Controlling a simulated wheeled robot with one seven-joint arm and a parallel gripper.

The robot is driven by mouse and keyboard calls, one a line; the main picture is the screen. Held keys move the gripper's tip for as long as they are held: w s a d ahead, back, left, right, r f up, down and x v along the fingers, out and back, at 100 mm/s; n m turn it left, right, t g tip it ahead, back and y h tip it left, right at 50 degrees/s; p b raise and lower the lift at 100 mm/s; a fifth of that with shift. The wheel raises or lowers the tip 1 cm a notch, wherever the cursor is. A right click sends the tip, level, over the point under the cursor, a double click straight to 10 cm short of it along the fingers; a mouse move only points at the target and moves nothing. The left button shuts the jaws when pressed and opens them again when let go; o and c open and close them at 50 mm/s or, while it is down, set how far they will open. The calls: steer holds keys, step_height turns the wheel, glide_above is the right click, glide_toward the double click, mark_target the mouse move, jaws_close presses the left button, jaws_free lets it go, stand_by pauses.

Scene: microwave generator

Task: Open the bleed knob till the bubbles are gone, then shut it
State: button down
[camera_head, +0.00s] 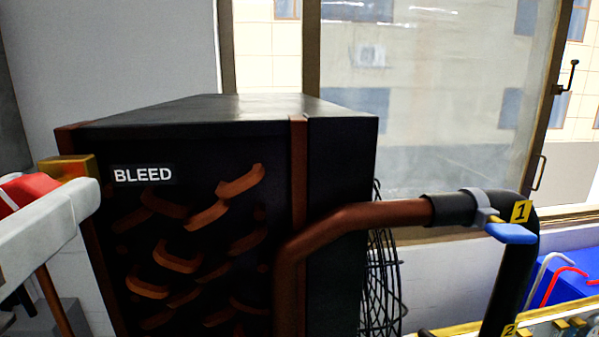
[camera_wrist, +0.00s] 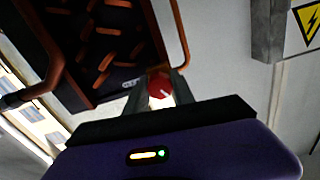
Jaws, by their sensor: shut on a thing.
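The bleed knob (camera_wrist: 158,88) is red with a white mark. In the wrist view it sits between the fingertips of my gripper (camera_wrist: 160,92), which is shut on it. In the head view the red knob (camera_head: 32,186) shows at the left edge, partly covered by my pale gripper, beside a brass block (camera_head: 68,167). A "BLEED" label (camera_head: 143,175) is on the black radiator (camera_head: 205,130) just right of the block. I see no bubbles in either view.
A copper-brown pipe (camera_head: 350,218) runs from the radiator front to a black hose (camera_head: 513,270) with a blue-handled clamp (camera_head: 508,232) and yellow number tags. A wire guard (camera_head: 384,275) stands at the radiator's right side. A window (camera_head: 420,110) is behind.

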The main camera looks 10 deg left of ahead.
steer(key=shift+f, duration=0.15)
steer(key=c, duration=1.1)
jaws_free()
steer(key=shift+o, duration=0.2)
steer(key=b+v, duration=0.2)
steer(key=v, duration=0.5)
steer(key=shift+s, duration=0.35)
